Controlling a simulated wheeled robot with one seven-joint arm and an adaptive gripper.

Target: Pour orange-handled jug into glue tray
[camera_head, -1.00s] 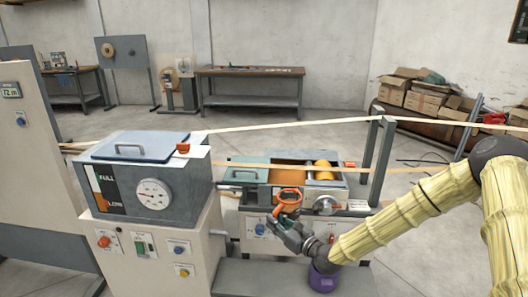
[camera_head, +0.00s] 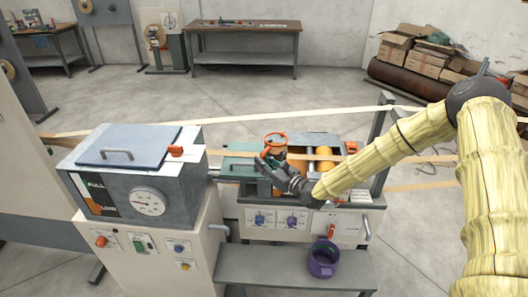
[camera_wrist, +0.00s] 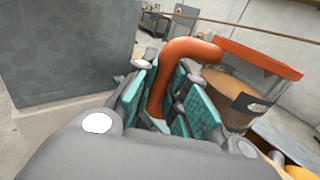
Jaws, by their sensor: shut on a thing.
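My gripper (camera_head: 268,163) is shut on the orange handle of the jug (camera_head: 274,141). In the wrist view, the handle (camera_wrist: 183,62) sits between the teal finger pads (camera_wrist: 160,105). The jug's orange rim and brownish, labelled body (camera_wrist: 235,95) show to the right of the handle. The jug is raised near the left part of the glue tray (camera_head: 298,163), which holds orange-brown glue and a yellow roller (camera_head: 325,153). Its exact height above the tray is hard to tell. The jug looks roughly upright, and no stream shows.
A grey box with a dial and lid (camera_head: 145,155) stands close on the left. Paper strips (camera_head: 250,120) cross above and behind the tray, and grey posts (camera_head: 380,150) rise at its right.

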